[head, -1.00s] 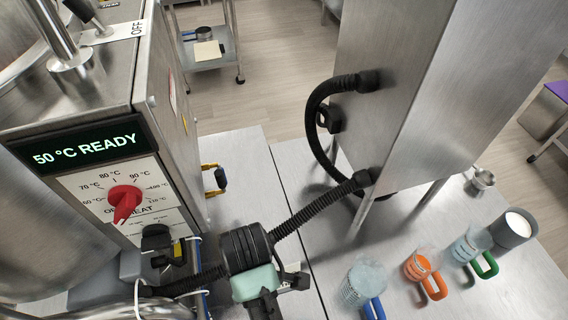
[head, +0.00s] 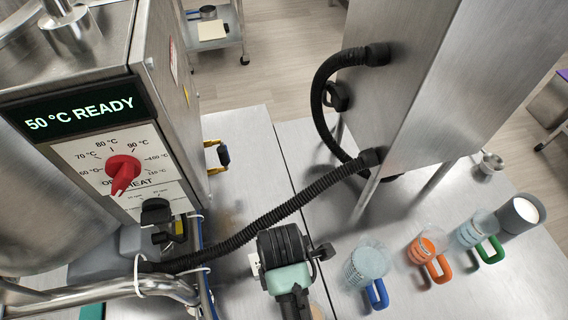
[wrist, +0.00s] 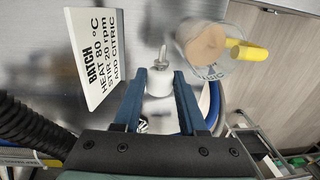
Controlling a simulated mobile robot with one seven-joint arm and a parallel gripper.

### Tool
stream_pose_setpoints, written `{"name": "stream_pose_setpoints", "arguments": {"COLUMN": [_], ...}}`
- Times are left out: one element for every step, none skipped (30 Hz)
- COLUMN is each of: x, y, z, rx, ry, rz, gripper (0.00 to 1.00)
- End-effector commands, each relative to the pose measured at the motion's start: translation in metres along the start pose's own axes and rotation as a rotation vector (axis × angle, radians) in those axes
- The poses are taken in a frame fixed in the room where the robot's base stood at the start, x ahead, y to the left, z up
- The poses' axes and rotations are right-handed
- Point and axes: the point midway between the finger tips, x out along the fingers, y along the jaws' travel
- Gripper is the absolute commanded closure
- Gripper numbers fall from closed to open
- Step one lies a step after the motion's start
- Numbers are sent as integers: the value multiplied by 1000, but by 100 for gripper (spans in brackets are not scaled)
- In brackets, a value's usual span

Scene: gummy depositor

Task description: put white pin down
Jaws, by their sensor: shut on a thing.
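The white pin (wrist: 159,84) is a short white cylinder with a thin metal tip. In the wrist view it sits between the two blue fingertips of my gripper (wrist: 158,88), which is shut on it. It appears above or at the steel table top; I cannot tell whether its far end touches. In the head view my black and pale green wrist is at the bottom centre and hides the fingers and the pin.
A white batch card (wrist: 94,55) stands left of the pin in the wrist view. A clear beaker (wrist: 205,48) with a yellow handle is close on the right. Blue-handled (head: 367,266), orange-handled (head: 427,248) and green-handled (head: 474,234) beakers line the right table. A black hose (head: 290,205) crosses the tables.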

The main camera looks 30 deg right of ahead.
Motion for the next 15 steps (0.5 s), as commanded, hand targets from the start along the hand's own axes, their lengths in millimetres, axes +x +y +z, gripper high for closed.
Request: {"name": "stream_pose_setpoints", "arguments": {"x": [11, 17, 24, 29, 33, 37, 40, 41, 44, 46, 50, 56, 60, 65, 71], "y": [0, 1, 1, 2, 3, 3, 4, 4, 4, 4, 4, 4, 5, 5, 6], "z": [0, 0, 0, -1, -1, -1, -1, -1, -1, -1, -1, -1, -1, -1, -1], "rx": [-1, -1, -1, -1, -1, 0, 0, 0, 0, 0, 0, 0, 0, 0, 0], "ry": [0, 0, 0, 1, 1, 1, 1, 1, 1, 1, 1, 1, 1, 1, 1], "rz": [-5, -4, -3, -3, -1, -1, 0, 1, 1, 0, -1, -2, -2, -2, -1], "gripper": [100, 100, 100, 100, 100, 100, 100, 100, 100, 100, 100, 100, 100, 100, 100]}}
